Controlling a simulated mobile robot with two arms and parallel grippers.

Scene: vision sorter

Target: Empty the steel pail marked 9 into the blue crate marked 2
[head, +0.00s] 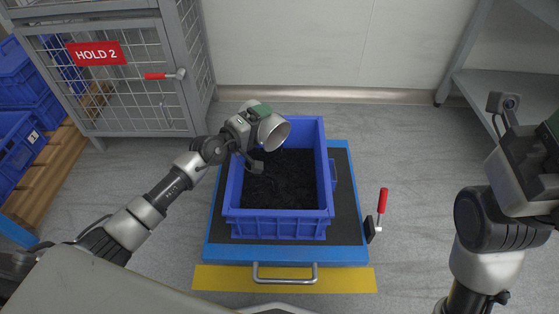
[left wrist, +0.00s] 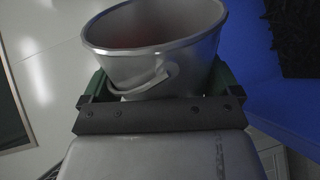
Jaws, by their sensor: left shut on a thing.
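The steel pail (head: 274,132) is tilted over the upper left part of the blue crate (head: 277,222), its mouth facing right. My left gripper (head: 259,111) is shut on the pail. In the left wrist view the pail (left wrist: 190,55) sits between the green fingers (left wrist: 155,85), with its handle hanging at the front. The inside looks faintly reddish; I cannot tell what it holds. The crate has dark, loose material on its floor. No number shows on pail or crate. My right gripper (head: 548,140) is at the right edge, partly cut off.
The crate stands on a blue platform (head: 350,250) with a dark top and a metal handle. A red-handled lever (head: 382,201) is at its right. A wire cage marked HOLD 2 (head: 110,95) stands upper left, and a grey shelf (head: 510,85) upper right. Floor between is clear.

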